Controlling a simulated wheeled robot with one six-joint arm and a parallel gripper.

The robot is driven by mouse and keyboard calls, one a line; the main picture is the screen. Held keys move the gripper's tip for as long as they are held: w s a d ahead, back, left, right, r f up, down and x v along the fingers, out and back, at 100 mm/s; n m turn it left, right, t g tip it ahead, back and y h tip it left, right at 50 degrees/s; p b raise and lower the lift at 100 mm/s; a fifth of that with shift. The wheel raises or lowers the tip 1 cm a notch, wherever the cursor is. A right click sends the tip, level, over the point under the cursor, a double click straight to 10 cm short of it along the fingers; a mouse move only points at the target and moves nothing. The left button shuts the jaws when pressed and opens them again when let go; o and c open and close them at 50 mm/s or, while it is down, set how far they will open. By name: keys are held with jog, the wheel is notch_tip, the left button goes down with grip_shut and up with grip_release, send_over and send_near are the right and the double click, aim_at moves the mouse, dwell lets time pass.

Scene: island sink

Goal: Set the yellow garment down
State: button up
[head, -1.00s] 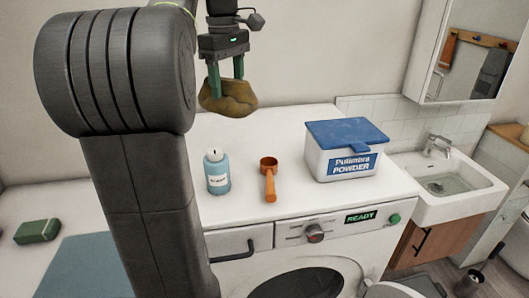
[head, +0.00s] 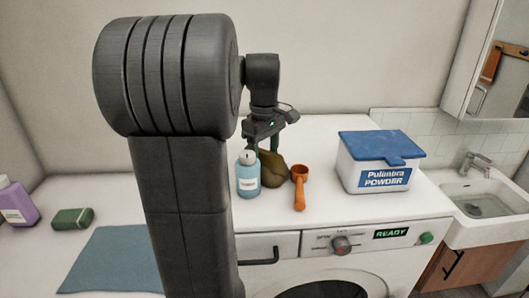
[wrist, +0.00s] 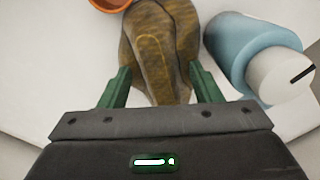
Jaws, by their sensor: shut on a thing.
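The yellow garment (head: 272,168) is a crumpled mustard-brown bundle just above or on the white washing machine top, behind the blue bottle; I cannot tell whether it touches the top. My gripper (head: 266,146) points down and is shut on the garment. In the wrist view the garment (wrist: 160,52) sits between the two green fingers of my gripper (wrist: 160,85). The blue bottle hides part of it in the head view.
The blue bottle (head: 248,176) stands very close in front of the garment. A white powder box (head: 375,165) with a blue lid stands further right. A green block (head: 72,218) and a blue cloth (head: 112,260) lie at left.

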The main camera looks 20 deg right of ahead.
aim_at(264, 151)
jog(key=o, duration=0.8)
notch_tip(264, 151, up, 11)
jog(key=shift+r, duration=0.1)
jog(key=shift+o, duration=1.3)
jog(key=shift+r, duration=0.2)
jog(key=f, duration=0.2)
jog(key=w+f+n+b, duration=0.1)
jog(key=f, duration=0.2)
jog(key=a+f+n+b, duration=0.1)
jog(key=f, duration=0.1)
jog(key=shift+w+f, duration=0.25)
jog(key=shift+w, duration=0.05)
jog(key=shift+s+d+f, duration=0.1)
jog(key=shift+d+f, duration=0.05)
jog(key=shift+f, duration=2.55)
